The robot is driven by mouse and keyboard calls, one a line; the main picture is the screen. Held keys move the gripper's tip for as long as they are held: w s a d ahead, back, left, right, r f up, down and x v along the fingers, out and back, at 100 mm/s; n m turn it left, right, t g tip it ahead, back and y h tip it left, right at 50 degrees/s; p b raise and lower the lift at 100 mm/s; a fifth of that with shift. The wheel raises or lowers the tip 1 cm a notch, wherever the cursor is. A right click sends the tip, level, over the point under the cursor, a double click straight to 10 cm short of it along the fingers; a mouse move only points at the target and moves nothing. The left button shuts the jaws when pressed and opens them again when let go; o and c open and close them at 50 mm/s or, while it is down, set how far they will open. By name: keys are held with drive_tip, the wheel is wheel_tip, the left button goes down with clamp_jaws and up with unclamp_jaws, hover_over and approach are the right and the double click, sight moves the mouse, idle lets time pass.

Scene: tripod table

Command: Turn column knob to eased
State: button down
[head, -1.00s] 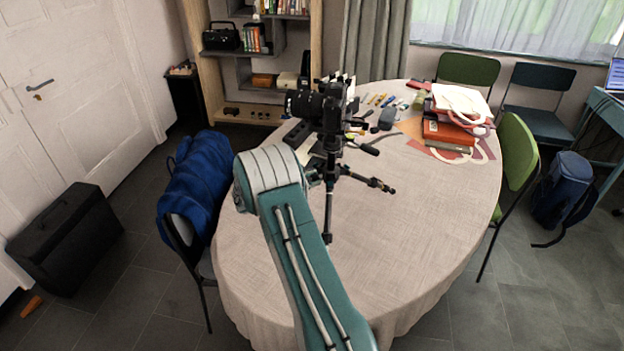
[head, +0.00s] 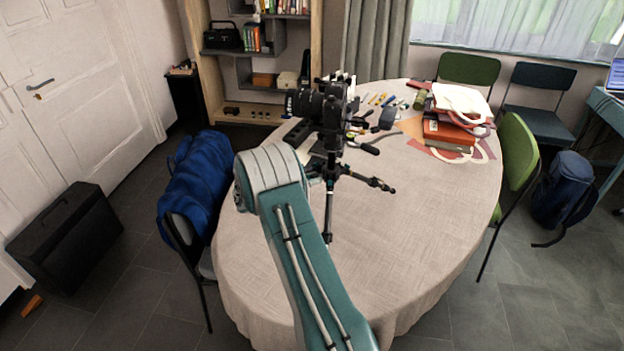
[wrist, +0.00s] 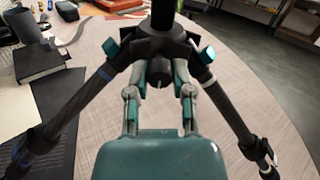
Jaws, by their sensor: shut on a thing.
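A black tripod (head: 329,205) stands on the table with a camera (head: 320,106) on top. In the wrist view, the tripod's dark hub and splayed legs (wrist: 87,105) fill the upper middle, with teal tabs at the leg tops. The black, rounded column knob (wrist: 158,74) sits at the hub, facing me. My gripper (wrist: 161,80) has one finger on each side of the knob and is shut on it. A pale mark shows low on the knob's face; its turn setting cannot be read. In the head view, my arm hides most of the gripper.
The tablecloth-covered table (head: 420,215) is clear at front and right. Books and a white bag (head: 460,103) lie at the back right, with pens and small items behind the tripod. Chairs surround the table.

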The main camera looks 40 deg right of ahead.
drive_tip(key=n, duration=0.5)
drive_tip(key=shift+w+r+n, duration=0.1)
drive_tip(key=shift+r+n, duration=0.05)
drive_tip(key=shift+n, duration=2.45)
drive_tip(key=shift+c, duration=2.4)
unclamp_jaws()
drive_tip(key=v, duration=1.2)
